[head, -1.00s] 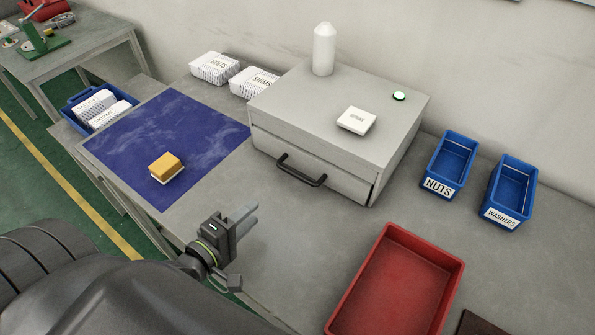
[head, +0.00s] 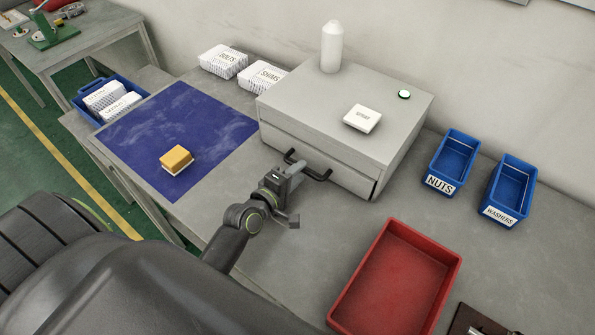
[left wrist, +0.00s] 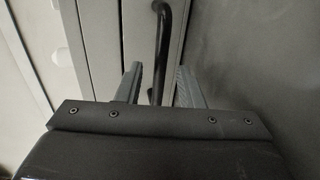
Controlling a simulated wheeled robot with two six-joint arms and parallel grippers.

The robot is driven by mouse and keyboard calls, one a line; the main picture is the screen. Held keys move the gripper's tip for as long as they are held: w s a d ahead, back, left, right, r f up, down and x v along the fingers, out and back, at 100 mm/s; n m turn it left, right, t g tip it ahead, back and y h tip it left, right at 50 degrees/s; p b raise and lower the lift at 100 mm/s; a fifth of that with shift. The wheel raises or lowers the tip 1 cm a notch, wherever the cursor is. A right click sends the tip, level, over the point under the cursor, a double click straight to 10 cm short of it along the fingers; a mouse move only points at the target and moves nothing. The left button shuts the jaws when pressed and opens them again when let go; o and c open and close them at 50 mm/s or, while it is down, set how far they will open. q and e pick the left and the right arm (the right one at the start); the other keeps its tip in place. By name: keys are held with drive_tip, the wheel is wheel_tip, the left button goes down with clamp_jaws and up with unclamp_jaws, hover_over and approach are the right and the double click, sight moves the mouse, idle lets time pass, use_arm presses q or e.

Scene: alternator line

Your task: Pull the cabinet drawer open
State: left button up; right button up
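The grey cabinet (head: 395,150) stands on the bench, and its drawer front (head: 335,173) looks shut. The dark bar handle (head: 318,176) is on the drawer's front; it also shows in the left wrist view (left wrist: 162,50). My left gripper (head: 298,167) is at the handle. In the left wrist view its two fingers (left wrist: 157,85) are apart, one on each side of the handle bar, with gaps between. The fingers are not closed on the bar. My right gripper is not in view.
A red tray (head: 345,305) lies at the front right. Blue bins for nuts (head: 440,184) and washers (head: 500,214) stand right of the cabinet. A yellow-topped block (head: 176,158) sits on the blue mat (head: 210,125). A white bottle (head: 331,48) stands on the cabinet.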

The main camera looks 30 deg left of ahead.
use_arm(q)
drive_tip(key=shift+w, duration=0.25)
clamp_jaws()
drive_tip(key=shift+s, duration=0.1)
